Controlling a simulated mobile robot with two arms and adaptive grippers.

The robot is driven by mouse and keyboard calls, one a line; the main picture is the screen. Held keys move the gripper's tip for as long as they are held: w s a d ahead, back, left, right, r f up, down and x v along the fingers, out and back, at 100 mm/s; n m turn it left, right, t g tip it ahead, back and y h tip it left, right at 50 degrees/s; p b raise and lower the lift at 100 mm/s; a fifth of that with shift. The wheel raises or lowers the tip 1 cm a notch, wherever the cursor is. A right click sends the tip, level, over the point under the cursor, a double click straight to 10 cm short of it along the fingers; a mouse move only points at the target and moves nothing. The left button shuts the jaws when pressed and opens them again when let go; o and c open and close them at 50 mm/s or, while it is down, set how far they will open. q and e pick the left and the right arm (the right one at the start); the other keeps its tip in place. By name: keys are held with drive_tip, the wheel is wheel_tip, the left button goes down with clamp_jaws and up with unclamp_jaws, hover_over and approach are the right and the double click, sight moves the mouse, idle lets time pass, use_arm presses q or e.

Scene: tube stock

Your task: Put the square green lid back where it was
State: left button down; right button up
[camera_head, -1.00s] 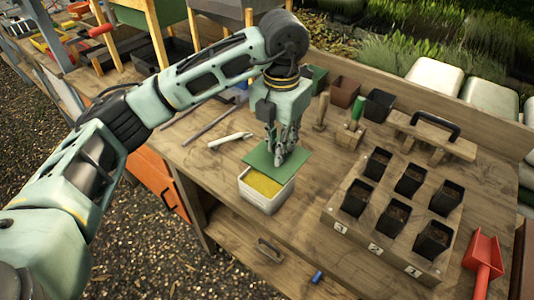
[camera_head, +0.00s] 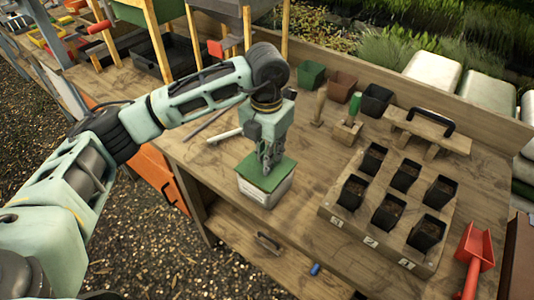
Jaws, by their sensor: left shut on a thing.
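The square green lid (camera_head: 281,177) lies over the top of a square pale tin (camera_head: 264,193) on the wooden bench. It covers the opening, and the yellow contents are hidden. It looks about flat on the rim; I cannot tell whether it is fully seated. My left gripper (camera_head: 266,169) points down onto the middle of the lid and is shut on it, probably at a small handle that the fingers hide. My right gripper is out of view.
A wooden block with several black pots (camera_head: 352,192) stands right of the tin. A red scoop (camera_head: 473,257) lies at the right edge. Small pots, a dibber (camera_head: 319,107) and a green-handled tool (camera_head: 354,108) stand behind. The bench front is clear.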

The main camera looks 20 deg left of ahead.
use_arm(q)
drive_tip(key=shift+f+b, duration=0.3)
drive_tip(key=shift+f, duration=0.1)
drive_tip(key=c, duration=1.6)
unclamp_jaws()
drive_tip(key=shift+c, duration=0.2)
drive_tip(key=shift+r, duration=0.15)
drive_tip(key=shift+r+p, duration=0.35)
drive_tip(key=shift+p, duration=0.15)
drive_tip(key=shift+r+p, duration=0.5)
drive_tip(key=shift+w+r+b, duration=0.1)
drive_tip(key=shift+r+b, duration=0.4)
drive_tip(key=shift+b, duration=0.3)
wheel_tip(320, 180, up, 10)
drive_tip(key=b, duration=0.2)
drive_tip(key=shift+r, duration=0.2)
